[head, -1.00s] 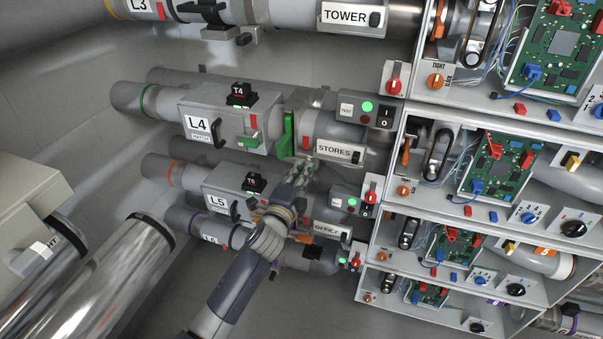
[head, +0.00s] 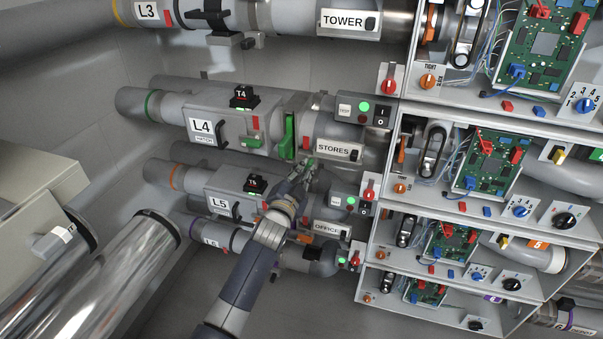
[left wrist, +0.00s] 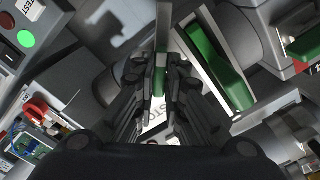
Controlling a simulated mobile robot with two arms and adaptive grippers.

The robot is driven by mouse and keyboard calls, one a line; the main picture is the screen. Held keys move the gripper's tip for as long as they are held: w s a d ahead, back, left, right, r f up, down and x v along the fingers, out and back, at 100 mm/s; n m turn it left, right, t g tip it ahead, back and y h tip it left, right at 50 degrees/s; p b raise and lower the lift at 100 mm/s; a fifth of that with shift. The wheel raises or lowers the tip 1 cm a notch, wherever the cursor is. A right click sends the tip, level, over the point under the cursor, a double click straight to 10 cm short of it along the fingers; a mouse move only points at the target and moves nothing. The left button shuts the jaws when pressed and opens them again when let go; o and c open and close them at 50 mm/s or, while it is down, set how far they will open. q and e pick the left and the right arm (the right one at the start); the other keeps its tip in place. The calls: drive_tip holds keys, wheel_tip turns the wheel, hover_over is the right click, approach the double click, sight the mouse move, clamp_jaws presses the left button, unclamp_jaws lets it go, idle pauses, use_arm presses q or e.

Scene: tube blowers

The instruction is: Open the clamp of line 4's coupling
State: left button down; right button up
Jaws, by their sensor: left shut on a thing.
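Line 4's pipe carries the L4 label (head: 203,129) and the STORES label (head: 338,150). Its coupling sits between them, with a large upright green part (head: 288,136) on its front, also seen in the left wrist view (left wrist: 217,66). In the left wrist view my fingers (left wrist: 162,88) are shut on a narrow green handle (left wrist: 160,82), apparently the coupling's clamp lever. The fingers hide most of this handle. My right gripper is not in view.
A small green latch (head: 250,142) is on the L4 hatch. A switch box with a green light (head: 364,107) stands above right. Open shelves with circuit boards (head: 490,163) border the right.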

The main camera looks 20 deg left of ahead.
use_arm(q)
drive_tip(key=n+p, duration=0.1)
drive_tip(key=n, duration=0.7)
drive_tip(key=shift+p, duration=0.4)
drive_tip(key=shift+n, duration=0.4)
drive_tip(key=c, duration=1.7)
unclamp_jaws()
drive_tip(key=shift+o, duration=0.2)
drive_tip(key=shift+s, duration=0.15)
drive_tip(key=s, duration=1.1)
drive_tip(key=shift+s+a, duration=0.2)
drive_tip(key=shift+s, duration=0.2)
